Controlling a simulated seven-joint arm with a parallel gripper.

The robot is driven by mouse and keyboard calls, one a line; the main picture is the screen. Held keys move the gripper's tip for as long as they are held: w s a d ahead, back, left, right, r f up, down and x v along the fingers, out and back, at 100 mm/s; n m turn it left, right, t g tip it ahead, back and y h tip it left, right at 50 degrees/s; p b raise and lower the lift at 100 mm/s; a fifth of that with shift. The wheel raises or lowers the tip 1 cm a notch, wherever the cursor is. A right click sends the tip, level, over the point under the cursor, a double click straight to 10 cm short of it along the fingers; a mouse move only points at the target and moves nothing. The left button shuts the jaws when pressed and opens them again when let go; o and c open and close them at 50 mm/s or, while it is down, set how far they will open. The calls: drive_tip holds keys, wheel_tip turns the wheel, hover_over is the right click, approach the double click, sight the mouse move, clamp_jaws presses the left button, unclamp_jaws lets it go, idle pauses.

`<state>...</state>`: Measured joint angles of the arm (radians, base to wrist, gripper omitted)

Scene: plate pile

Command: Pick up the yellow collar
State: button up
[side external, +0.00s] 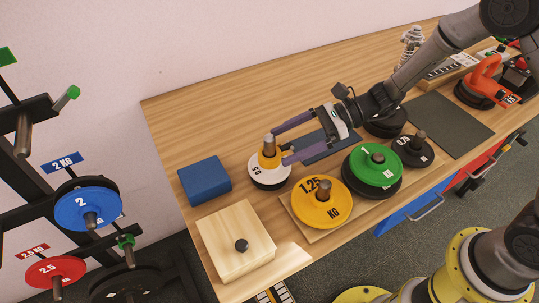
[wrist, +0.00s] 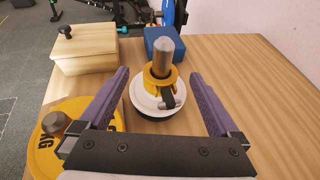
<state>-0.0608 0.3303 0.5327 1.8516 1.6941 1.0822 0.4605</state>
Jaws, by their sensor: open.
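The yellow collar (side external: 268,160) sits around a metal post above a white plate (side external: 268,181). In the wrist view the collar (wrist: 153,84) shows a dark lever on its near side, with the post rising through it. My gripper (side external: 279,146) is open, its two purple fingers on either side of the collar in the side view. In the wrist view my gripper (wrist: 160,80) has the collar and post between its fingers, with a gap on both sides.
A blue block (side external: 204,180) and a wooden box with a dark knob (side external: 230,232) stand to the left. A yellow 1.25 KG plate (side external: 309,209), a green plate (side external: 384,171) and a small black plate (side external: 425,156) are on posts to the right. Bare table lies behind the white plate.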

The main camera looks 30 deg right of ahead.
sight(275, 150)
drive_tip(key=x, duration=0.5)
drive_tip(key=shift+f, duration=0.3)
drive_tip(key=shift+d, duration=0.1)
drive_tip(key=c, duration=1.5)
drive_tip(key=shift+r, duration=5)
